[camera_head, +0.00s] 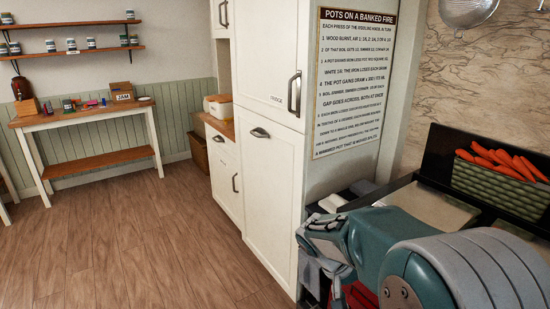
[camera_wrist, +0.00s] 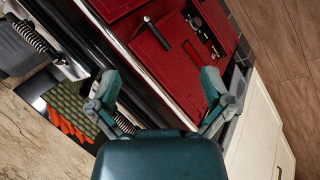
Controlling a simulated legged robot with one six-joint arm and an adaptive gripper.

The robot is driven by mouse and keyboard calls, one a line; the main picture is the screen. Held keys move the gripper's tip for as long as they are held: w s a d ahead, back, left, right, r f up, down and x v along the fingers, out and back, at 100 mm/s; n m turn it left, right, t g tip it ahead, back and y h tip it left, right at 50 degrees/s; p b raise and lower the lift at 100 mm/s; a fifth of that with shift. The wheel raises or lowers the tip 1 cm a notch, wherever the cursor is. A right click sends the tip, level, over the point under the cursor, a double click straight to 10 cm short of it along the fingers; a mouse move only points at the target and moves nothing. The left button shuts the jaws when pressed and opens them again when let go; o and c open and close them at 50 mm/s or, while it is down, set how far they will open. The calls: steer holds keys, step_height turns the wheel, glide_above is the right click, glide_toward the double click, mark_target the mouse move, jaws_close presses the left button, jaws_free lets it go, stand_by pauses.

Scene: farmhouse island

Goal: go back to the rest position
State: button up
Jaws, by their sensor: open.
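My gripper (camera_wrist: 160,80) is open in the wrist view, its two teal and grey fingers spread wide with nothing between them. In the head view my gripper (camera_head: 325,245) is at the lower right, partly hidden by my own arm, beside the white cabinet. The wrist view looks down past the fingers at a red surface (camera_wrist: 165,75) with a dark slot or handle and some small metal items. I cannot tell exactly what the red surface belongs to.
A green woven basket (camera_head: 495,187) of carrots stands at the right on a dark counter; the basket shows at the left in the wrist view (camera_wrist: 68,98). A tall white cabinet (camera_head: 270,190) stands close left of my arm. The wooden floor (camera_head: 120,240) is clear towards a side table (camera_head: 85,115).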

steer(key=s+a+r+t+y, duration=0.1)
steer(key=s+r+t+y, duration=0.1)
steer(key=s, duration=0.4)
steer(key=s+a+r+n+t+y, duration=0.1)
steer(key=s+r+t+y, duration=0.1)
steer(key=s+r, duration=0.3)
steer(key=s+a+r+n+t+y, duration=0.1)
steer(key=s+r, duration=0.3)
steer(key=s, duration=0.4)
steer(key=shift+s+a+t+y, duration=0.15)
steer(key=shift+a+t+y, duration=0.1)
steer(key=shift+t+y, duration=0.45)
